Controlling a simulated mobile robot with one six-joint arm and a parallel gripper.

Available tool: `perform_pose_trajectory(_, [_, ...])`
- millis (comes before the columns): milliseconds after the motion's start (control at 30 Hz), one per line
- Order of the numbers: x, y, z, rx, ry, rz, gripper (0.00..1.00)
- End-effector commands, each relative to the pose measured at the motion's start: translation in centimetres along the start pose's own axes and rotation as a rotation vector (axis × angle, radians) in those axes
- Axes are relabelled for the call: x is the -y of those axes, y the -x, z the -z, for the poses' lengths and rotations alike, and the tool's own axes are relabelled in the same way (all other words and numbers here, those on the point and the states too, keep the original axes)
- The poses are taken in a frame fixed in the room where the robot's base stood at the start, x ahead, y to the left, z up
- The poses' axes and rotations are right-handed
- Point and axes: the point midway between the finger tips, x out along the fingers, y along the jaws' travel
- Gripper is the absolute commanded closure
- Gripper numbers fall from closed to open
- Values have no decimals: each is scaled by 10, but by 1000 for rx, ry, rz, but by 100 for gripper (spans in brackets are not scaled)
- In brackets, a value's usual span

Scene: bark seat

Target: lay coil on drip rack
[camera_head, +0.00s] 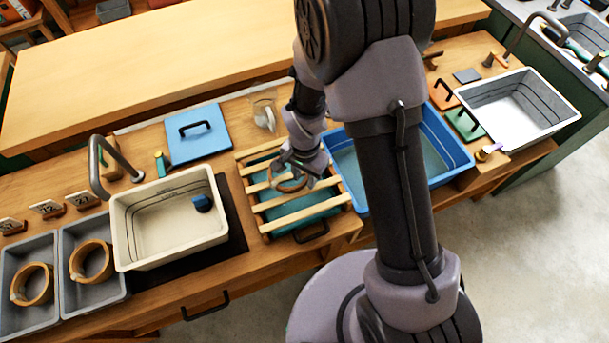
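A tan bark coil (289,189) is at the drip rack, over its pale wooden slats. The drip rack (297,215) is a slatted wooden frame above a teal tray, in the middle of the bench. My gripper (294,177) is right at the coil, pointing down, and partly covers its far side. I cannot tell whether its fingers are closed on the coil or apart, nor whether the coil rests on the slats. Two more coils sit in grey bins at the left: one coil (32,285) and another coil (91,262).
A cream basin (165,262) with a small blue object stands left of the rack, under a tap. A blue basin (443,178) stands right, partly behind my arm. A blue lidded panel (198,145) and a clear jug (264,112) are behind. A white basin (520,108) is far right.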

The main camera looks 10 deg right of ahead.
Motion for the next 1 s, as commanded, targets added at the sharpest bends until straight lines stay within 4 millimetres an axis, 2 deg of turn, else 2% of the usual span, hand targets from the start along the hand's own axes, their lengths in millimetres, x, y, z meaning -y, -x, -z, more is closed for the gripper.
perform_pose_trajectory(300, [1,87,0,-2,0,3,68])
perform_pose_trajectory(400, [0,107,0,-2,0,2,68])
perform_pose_trajectory(567, [-1,129,1,-6,3,11,68])
perform_pose_trajectory(667, [-10,176,4,-39,24,70,68])
perform_pose_trajectory(800, [-52,274,-10,-131,99,207,68])
perform_pose_trajectory(833, [-63,291,-17,-156,119,236,68])
perform_pose_trajectory(900, [-88,324,-35,-215,165,298,68])
perform_pose_trajectory(1000, [-115,350,-60,-291,226,364,68])
